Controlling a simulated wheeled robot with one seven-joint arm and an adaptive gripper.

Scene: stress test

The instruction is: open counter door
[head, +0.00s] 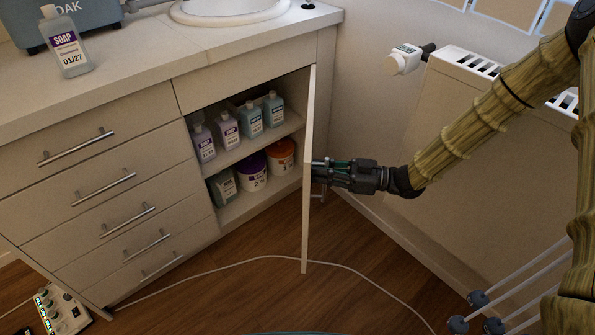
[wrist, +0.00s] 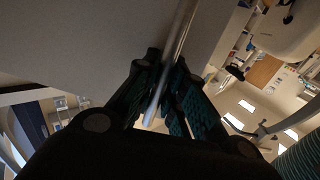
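The counter door (head: 309,120) stands swung well out from the cabinet and shows nearly edge-on in the head view. Its pale panel (wrist: 85,35) fills the upper left of the wrist view. My gripper (head: 322,172) is on the door's outer side, to its right. In the wrist view the metal door handle (wrist: 181,30) runs between my two fingers, which sit close on both sides of it; they look shut on it. Most of the handle is hidden behind the gripper in the head view. The cabinet opening with its shelf (head: 225,150) is exposed.
Bottles (head: 228,130) and tubs (head: 252,172) stand inside the cabinet. Drawers (head: 110,190) are to the left. A radiator (head: 440,130) stands along the wall to the right, behind my arm. A white cable (head: 270,258) crosses the wooden floor. A power strip (head: 60,310) lies lower left.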

